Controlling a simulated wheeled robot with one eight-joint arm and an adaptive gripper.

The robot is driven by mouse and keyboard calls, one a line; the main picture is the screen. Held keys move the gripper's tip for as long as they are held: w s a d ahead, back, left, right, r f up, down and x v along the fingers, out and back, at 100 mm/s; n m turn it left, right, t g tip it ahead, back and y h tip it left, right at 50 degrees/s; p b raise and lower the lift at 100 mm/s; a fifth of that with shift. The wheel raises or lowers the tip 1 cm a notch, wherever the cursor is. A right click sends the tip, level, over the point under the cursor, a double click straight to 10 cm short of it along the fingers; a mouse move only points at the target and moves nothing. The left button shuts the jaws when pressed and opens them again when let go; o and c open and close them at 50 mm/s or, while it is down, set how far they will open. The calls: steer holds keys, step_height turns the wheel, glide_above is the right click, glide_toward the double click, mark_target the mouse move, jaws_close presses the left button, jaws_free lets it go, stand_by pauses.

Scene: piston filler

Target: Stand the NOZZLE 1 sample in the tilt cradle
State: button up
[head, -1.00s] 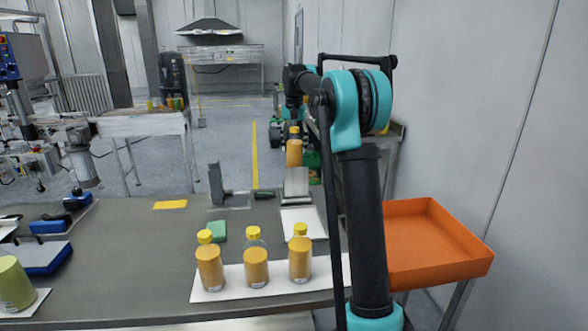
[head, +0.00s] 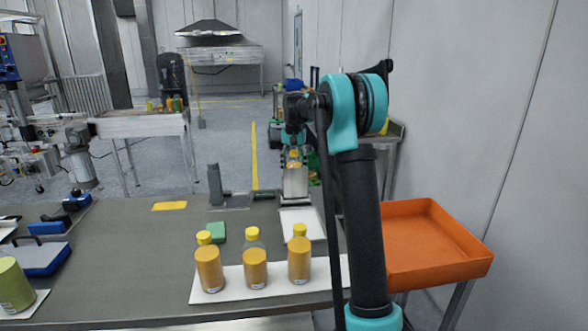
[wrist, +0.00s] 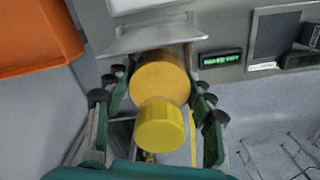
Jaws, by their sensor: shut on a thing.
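My gripper (head: 293,143) is shut on an orange bottle with a yellow cap (head: 294,155). In the wrist view the bottle (wrist: 160,80) is between my green fingers, cap toward the camera. No nozzle label is readable on it. The metal tilt cradle (head: 295,184) stands at the back edge of the table, and its plate hides the lower part of the bottle in the head view. In the wrist view the cradle plate (wrist: 150,38) is right by the bottle's far end. I cannot tell whether they touch or whether the bottle is seated.
Three orange bottles (head: 255,268) with yellow caps stand on a white mat at the front. A white sheet (head: 303,224) lies before the cradle. A small green display (wrist: 221,60) is beside the cradle. An orange tray (head: 430,235) is at the right. A green block (head: 216,232) lies mid-table.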

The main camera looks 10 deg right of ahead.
steer(key=shift+f, duration=0.1)
steer(key=o, duration=1.6)
steer(key=shift+c, duration=0.2)
step_height(320, 180, up, 12)
steer(key=shift+r, duration=0.15)
